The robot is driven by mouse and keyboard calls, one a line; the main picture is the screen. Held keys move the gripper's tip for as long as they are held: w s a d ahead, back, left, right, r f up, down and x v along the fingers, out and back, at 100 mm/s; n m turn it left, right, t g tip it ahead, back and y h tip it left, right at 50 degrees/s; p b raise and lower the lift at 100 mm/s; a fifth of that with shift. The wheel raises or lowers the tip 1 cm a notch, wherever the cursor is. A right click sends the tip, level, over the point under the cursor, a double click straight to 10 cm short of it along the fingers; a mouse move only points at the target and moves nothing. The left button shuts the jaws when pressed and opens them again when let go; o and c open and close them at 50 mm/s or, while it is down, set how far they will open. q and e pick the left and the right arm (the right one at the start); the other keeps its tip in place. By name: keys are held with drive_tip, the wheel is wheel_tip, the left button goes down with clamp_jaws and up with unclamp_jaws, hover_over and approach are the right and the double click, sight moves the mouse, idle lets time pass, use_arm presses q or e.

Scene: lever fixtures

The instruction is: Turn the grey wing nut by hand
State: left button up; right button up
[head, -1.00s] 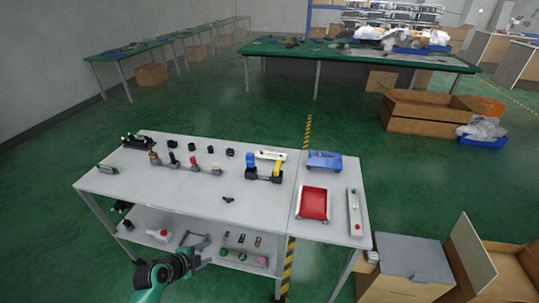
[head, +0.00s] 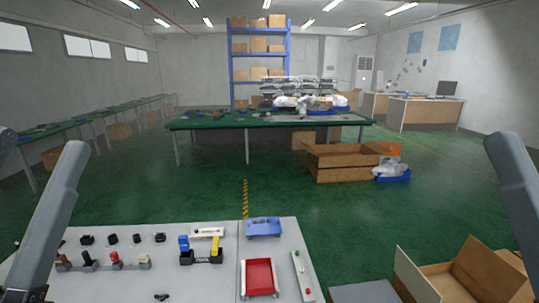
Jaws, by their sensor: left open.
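A small dark winged piece (head: 162,296) lies on the white table at the bottom edge of the head view. It looks like the wing nut, but it is too small to be sure, and it looks nearly black rather than grey. My left arm shows as a grey link down the left side.
The white table (head: 220,270) holds a row of small knobs and levers, a blue and yellow lever fixture (head: 202,251), a red tray (head: 259,279), a blue tray (head: 264,228) and a strip with buttons (head: 302,273). Open cardboard boxes (head: 470,270) stand at the right.

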use_arm(q)
wheel_tip(320, 180, up, 36)
drive_tip(key=s+n+p, duration=0.1)
drive_tip(key=n+p, duration=0.4)
drive_tip(key=p, duration=3.1)
wheel_tip(320, 180, down, 61)
drive_tip(key=b, duration=6.1)
drive_tip(key=shift+s+a+t+y, duration=0.2)
drive_tip(key=shift+a+t+y, duration=0.1)
drive_tip(key=shift+y, duration=0.1)
